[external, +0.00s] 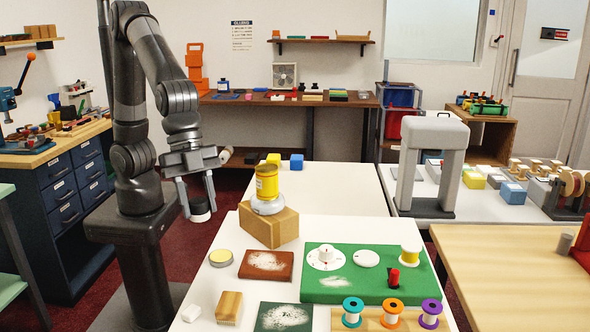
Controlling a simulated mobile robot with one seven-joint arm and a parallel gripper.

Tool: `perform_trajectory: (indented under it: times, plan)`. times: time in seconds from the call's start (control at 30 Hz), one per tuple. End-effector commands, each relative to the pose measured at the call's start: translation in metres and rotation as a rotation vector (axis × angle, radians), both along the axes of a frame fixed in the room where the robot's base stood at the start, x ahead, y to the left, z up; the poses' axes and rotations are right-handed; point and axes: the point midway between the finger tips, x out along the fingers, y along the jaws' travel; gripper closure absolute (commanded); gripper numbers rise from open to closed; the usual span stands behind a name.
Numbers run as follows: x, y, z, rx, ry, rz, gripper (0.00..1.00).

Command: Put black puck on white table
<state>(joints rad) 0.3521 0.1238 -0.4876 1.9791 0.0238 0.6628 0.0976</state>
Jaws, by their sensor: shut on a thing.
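My gripper (197,205) points down at the left, beside the near white table's left edge, with the dark red floor behind it in the picture. The near white table (208,298) fills the lower middle and carries many items. Another white surface (345,190) lies just behind it, mostly bare. The puck's exact height over the floor or table edge is hard to tell.
A wooden block (268,226) with a yellow tin on a white round base stands near the table's back left. A green board (335,288) with white discs, a yellow-and-white spool and a red peg covers the right. Coloured spools (391,311) line the front. A grey arch (431,165) stands farther right.

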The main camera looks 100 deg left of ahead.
Motion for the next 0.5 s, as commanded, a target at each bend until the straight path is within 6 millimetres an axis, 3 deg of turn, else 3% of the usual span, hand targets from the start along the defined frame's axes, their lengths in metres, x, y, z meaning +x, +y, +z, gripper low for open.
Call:
perform_trajectory:
  times: [0.1,0.3,0.4,0.5]
  plan:
    - [-0.044,-0.018,-0.003,-0.001,-0.001,-0.097,0.84]
    - [-0.092,-0.033,-0.008,0.0,0.0,-0.204,0.84]
    - [-0.11,-0.037,-0.01,0.0,-0.001,-0.245,0.84]
    - [-0.109,-0.037,-0.028,0.001,0.004,-0.242,0.84]
